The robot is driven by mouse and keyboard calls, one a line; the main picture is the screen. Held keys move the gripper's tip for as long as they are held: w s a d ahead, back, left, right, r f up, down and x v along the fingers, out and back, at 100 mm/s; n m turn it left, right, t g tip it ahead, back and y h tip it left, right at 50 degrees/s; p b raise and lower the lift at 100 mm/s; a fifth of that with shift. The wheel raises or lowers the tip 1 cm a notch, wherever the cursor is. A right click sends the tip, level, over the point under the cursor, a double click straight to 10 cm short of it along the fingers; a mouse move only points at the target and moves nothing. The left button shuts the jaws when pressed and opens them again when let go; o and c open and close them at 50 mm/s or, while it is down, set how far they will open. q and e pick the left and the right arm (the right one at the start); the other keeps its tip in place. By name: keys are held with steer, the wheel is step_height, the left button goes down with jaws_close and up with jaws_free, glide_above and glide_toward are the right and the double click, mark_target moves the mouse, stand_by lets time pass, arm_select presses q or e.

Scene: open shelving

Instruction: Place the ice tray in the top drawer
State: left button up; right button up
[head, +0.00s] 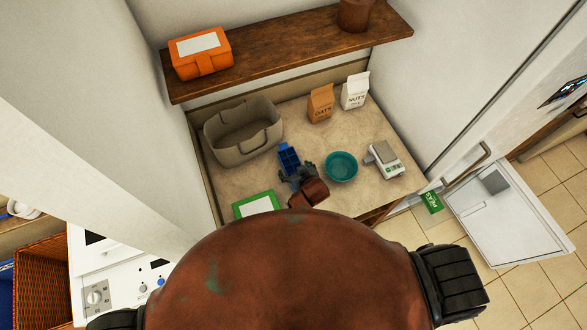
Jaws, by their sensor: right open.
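The blue ice tray (289,157) lies on the beige counter (275,183), near its middle. My right gripper (297,176) is just in front of the tray, open, with its fingers toward the tray's near end. I cannot tell whether the fingers touch it. My left gripper is not in view. I cannot make out a top drawer for certain. A white open door or panel (520,215) stands low at the right, with a green PEAS bag (432,202) beside it.
A grey-brown basket (212,137) stands left of the tray. A teal bowl (341,166), a white scale (384,160), and OATS (320,104) and NUTS (355,91) bags share the counter. A wooden shelf (285,52) overhangs the back. A green-framed item (256,204) lies at the front left.

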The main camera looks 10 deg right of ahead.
mark_target(292, 167)
steer(key=shift+x, duration=1.25)
steer(key=shift+d, duration=0.1)
steer(key=shift+c, duration=0.5)
steer(key=c, duration=1.4)
steer(key=shift+r, duration=0.1)
steer(key=shift+c, duration=0.8)
steer(key=shift+r, duration=0.1)
